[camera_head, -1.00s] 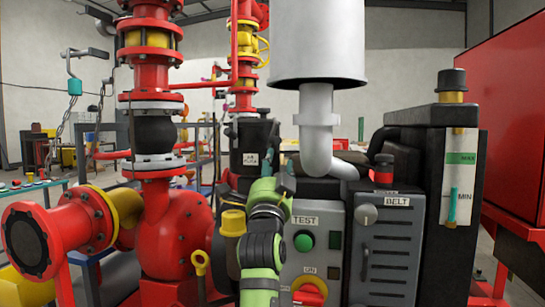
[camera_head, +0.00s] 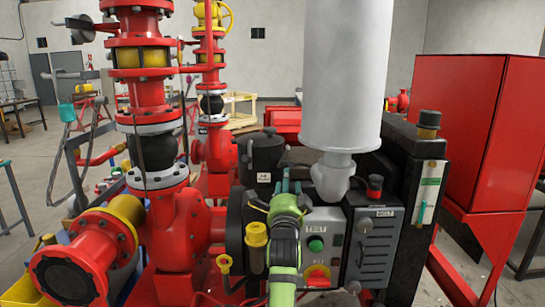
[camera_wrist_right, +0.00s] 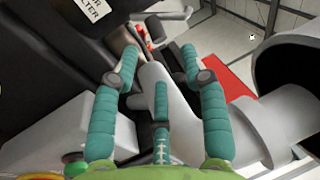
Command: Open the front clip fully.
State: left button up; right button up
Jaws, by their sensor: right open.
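The black air filter canister (camera_head: 262,153) with a small white label stands at the middle of the skid in the head view. Its labelled black body (camera_wrist_right: 60,50) fills the upper left of the right wrist view. My right gripper (camera_head: 288,184) is in front of the canister's right side, partly hidden by its own green wrist. In the wrist view its teal fingers (camera_wrist_right: 160,64) are spread, with nothing clearly held between them. A pale grey pipe lies beyond the fingers. I cannot make out the front clip for certain. My left gripper is not in view.
The white exhaust cylinder (camera_head: 343,75) and its elbow stand close right of my gripper. The grey control panel (camera_head: 374,245) is below right. The red pump and pipework (camera_head: 172,225) crowd the left. A red cabinet (camera_head: 468,120) stands at right.

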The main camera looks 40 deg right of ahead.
aim_at(290, 167)
jog(key=p+x, duration=0.1)
jog(key=x, duration=0.2)
jog(key=p+x, duration=0.1)
jog(key=x, duration=0.2)
jog(key=shift+s+d+f, duration=0.1)
jog(key=shift+s+d, duration=0.15)
jog(key=shift+w+d+p, duration=0.3)
jog(key=shift+w+p, duration=0.1)
jog(key=shift+d, duration=0.1)
